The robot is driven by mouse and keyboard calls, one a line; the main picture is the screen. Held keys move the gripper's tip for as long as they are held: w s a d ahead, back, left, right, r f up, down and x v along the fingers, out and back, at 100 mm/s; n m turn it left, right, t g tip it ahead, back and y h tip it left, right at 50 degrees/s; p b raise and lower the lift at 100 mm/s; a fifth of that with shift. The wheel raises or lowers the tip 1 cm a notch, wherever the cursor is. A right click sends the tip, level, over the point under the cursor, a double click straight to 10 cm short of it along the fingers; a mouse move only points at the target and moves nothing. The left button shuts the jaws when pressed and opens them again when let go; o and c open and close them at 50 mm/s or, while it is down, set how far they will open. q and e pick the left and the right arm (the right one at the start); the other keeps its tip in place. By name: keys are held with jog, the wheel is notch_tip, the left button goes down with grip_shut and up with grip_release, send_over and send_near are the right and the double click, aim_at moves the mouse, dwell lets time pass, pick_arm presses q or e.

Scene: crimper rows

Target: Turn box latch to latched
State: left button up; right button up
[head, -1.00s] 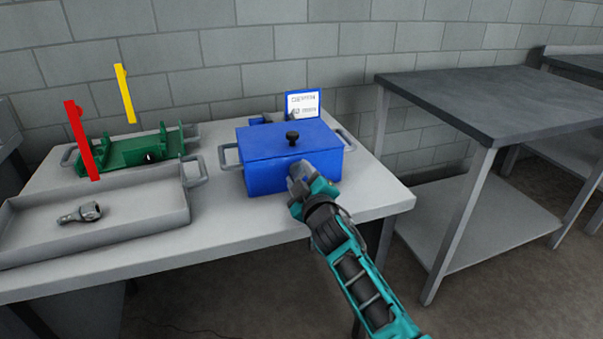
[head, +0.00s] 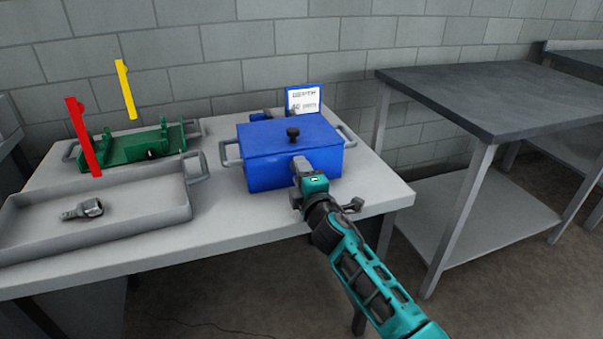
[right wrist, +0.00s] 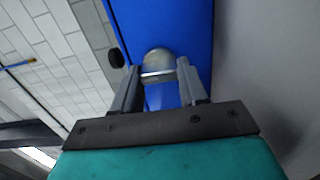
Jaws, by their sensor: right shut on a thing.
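The blue box (head: 266,174) stands on the grey table with its lid down and a black knob (head: 293,135) on top. My right gripper (head: 300,165) is at the front face of the box. In the right wrist view, my right gripper (right wrist: 159,68) has its fingers on both sides of a rounded metal latch (right wrist: 157,60) against the blue face, and is shut on it. In the head view the gripper hides the latch, so its angle cannot be told there. My left gripper is not in view.
A grey tray (head: 130,222) with a metal fitting (head: 83,210) lies at the left. Behind it is a green fixture (head: 130,148) near upright red (head: 82,135) and yellow (head: 126,90) bars. A sign (head: 304,101) stands behind the box. An emptier table (head: 490,98) is at the right.

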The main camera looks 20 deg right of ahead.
dwell(0.5)
jog(key=o, duration=1.1)
jog(key=shift+c, duration=0.2)
pick_arm(q)
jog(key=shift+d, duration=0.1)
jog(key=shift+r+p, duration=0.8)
jog(key=shift+p, duration=0.05)
pick_arm(e)
jog(key=s, duration=1.3)
pick_arm(q)
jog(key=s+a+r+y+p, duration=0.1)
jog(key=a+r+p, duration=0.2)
jog(key=p, duration=0.6)
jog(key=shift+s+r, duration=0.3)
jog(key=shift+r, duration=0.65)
pick_arm(e)
jog(key=s+f+m+g+y, duration=0.1)
jog(key=s+f+m+g, duration=0.2)
jog(key=s+m, duration=0.4)
jog(key=s+f+m+g+y, duration=0.1)
jog(key=s+f+m+g, duration=0.3)
jog(key=s, duration=0.9)
notch_tip(320, 180, down, 2)
jog(key=m, duration=0.4)
jog(key=shift+a, duration=0.25)
